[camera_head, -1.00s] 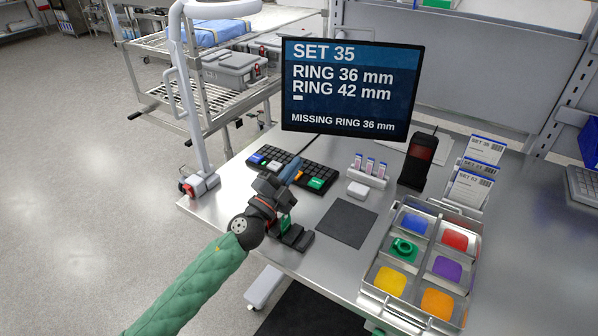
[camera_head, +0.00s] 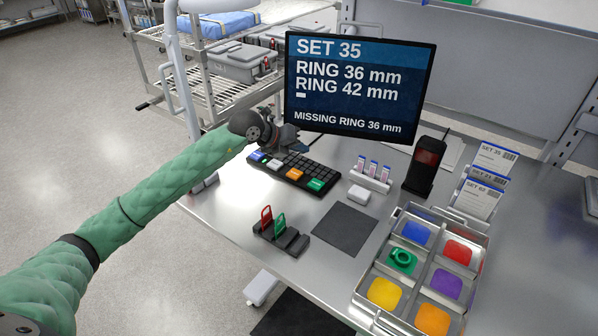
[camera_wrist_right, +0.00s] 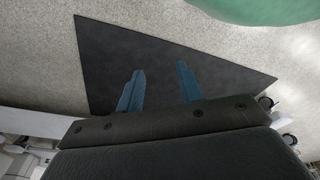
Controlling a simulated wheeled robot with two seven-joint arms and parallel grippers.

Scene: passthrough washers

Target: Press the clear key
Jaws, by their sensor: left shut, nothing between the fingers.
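The black keyboard (camera_head: 305,167) lies on the metal table in front of the monitor. Along its near edge are a blue key (camera_head: 258,156), a white key (camera_head: 275,164), an orange key (camera_head: 295,174) and a green key (camera_head: 316,185). Their labels are too small to read, so I cannot tell which is the clear key. My left gripper (camera_head: 299,150) is shut and empty, over the back part of the keyboard; whether it touches is unclear. My right gripper (camera_wrist_right: 159,84) is open and empty in the right wrist view, above the floor.
The monitor (camera_head: 358,85) shows SET 35 and "MISSING RING 36 mm". A black holder (camera_head: 281,236) carries a red and a green ring-shaped piece. A tray (camera_head: 358,292) with coloured compartments holds a green ring. A scanner (camera_head: 424,168) and vials stand behind a dark mat (camera_head: 343,228).

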